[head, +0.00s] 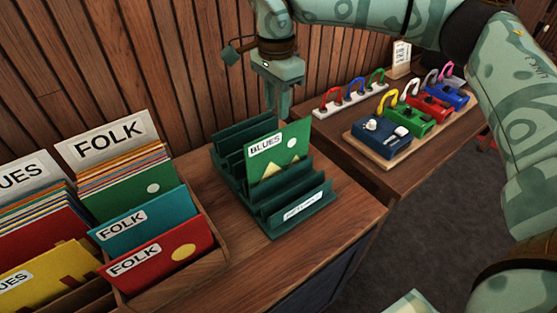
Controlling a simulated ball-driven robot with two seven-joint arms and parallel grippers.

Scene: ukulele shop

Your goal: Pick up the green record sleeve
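The green record sleeve (283,153), labelled BLUES and marked with a white dot and yellow shapes, stands tilted in a slot of the dark green slotted rack (297,213). My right gripper (278,112) points down just above and behind the sleeve's top edge. Its fingers show nearly edge-on, so the gap between them is unclear. I cannot tell whether the fingertips touch the sleeve. The sleeve's bottom edge is hidden in the rack. My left gripper is out of view.
Left of the rack stands a wooden crate (215,262) of FOLK sleeves, with BLUES sleeves (38,265) further left. On the right table (357,168) are a tray (404,154) of coloured padlock-like blocks and a white bar (352,104) with coloured loops. A wooden wall rises behind.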

